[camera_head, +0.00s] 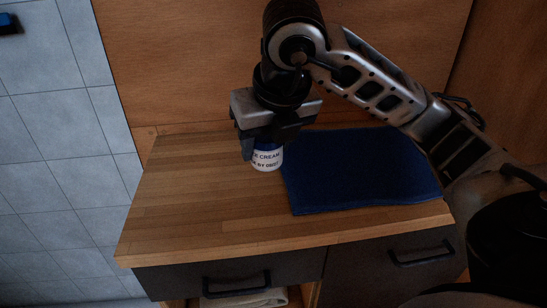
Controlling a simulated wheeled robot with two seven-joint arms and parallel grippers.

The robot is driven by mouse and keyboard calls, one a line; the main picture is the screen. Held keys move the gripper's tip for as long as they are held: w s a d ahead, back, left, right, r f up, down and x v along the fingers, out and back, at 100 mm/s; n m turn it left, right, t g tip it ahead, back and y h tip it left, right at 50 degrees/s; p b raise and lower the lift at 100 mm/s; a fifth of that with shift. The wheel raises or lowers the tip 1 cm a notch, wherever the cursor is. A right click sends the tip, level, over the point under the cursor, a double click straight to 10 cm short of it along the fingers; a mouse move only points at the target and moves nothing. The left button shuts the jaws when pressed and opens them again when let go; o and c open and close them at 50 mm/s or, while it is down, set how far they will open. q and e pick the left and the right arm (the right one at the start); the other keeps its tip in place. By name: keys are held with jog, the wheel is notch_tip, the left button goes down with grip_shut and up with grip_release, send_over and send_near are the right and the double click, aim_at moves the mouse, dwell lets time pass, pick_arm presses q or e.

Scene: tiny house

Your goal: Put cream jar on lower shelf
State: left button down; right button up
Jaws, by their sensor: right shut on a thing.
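The cream jar (267,160) is a small white and blue jar with dark lettering. It is upright at the left edge of a dark blue mat, over the wooden counter top (195,200). My right gripper (263,143) points down from above and is shut on the jar, hiding its upper part. I cannot tell whether the jar touches the counter. Below the drawer front, part of an open shelf space (245,299) shows at the bottom edge, with folded light cloth in it. My left gripper is not in view.
The dark blue mat (360,175) lies on the counter's right half. Dark drawer fronts with black handles (237,285) (420,254) are under the counter edge. A wooden panel (190,65) stands behind. The counter's left and front parts are clear. Grey tiles (55,170) lie at left.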

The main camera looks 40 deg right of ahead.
jog(key=w+d+f, duration=0.1)
jog(key=w+f, duration=0.1)
jog(key=w+d+f, duration=0.1)
jog(key=w+f, duration=0.1)
jog(key=w+d+f, duration=0.1)
jog(key=w+f, duration=0.1)
jog(key=w, duration=0.1)
jog(key=shift+d+f, duration=0.25)
jog(key=shift+d, duration=0.05)
jog(key=shift+w+f, duration=0.2)
jog(key=shift+f, duration=0.05)
jog(key=shift+w+d+f, duration=0.1)
jog(key=shift+w+f, duration=0.05)
jog(key=shift+f, duration=0.75)
jog(key=shift+w+d+f, duration=0.1)
jog(key=shift+f, duration=0.8)
